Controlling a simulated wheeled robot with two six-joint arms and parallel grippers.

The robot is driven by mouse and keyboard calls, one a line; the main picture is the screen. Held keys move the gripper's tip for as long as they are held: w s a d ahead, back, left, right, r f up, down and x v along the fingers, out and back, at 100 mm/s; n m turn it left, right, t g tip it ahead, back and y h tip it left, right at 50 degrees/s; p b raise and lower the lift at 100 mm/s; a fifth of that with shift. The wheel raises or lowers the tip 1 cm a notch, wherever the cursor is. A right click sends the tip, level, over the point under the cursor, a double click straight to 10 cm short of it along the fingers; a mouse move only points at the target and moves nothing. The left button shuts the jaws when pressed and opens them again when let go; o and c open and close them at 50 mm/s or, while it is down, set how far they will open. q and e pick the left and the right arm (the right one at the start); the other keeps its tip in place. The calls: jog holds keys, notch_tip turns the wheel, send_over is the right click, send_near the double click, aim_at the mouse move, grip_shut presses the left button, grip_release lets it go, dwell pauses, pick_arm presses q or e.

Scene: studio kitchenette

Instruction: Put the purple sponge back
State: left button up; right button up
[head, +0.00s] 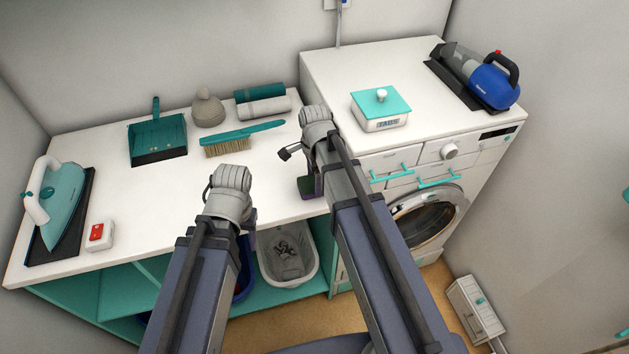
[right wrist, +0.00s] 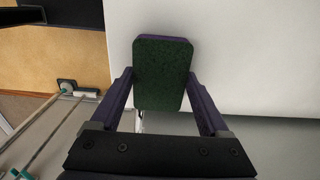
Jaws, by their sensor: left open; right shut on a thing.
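The purple sponge (right wrist: 162,74) fills the middle of the right wrist view, showing a dark green face and a thin purple edge. My right gripper (right wrist: 163,92) is shut on it, one finger at each side. In the head view the sponge (head: 307,187) shows as a small green and purple patch below my right wrist, near the counter's front edge. I cannot tell whether it touches the counter. My left gripper (head: 247,236) is open at the counter's front edge. It is mostly hidden behind its own wrist, and I see nothing in it.
The white counter (head: 110,195) bears an iron (head: 66,195), a dustpan (head: 158,138), a brush (head: 240,137) and rolled towels (head: 262,103). A white basket (head: 289,258) stands below. The washing machine (head: 425,215) bears a teal-lidded box (head: 381,108) and a hand vacuum (head: 490,87).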

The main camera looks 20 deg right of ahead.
jog(key=shift+f, duration=0.15)
jog(key=o, duration=1)
jog(key=shift+o, duration=0.2)
notch_tip(320, 180, up, 12)
jog(key=p, duration=1.2)
jog(key=shift+r, duration=0.2)
jog(key=shift+s, duration=0.1)
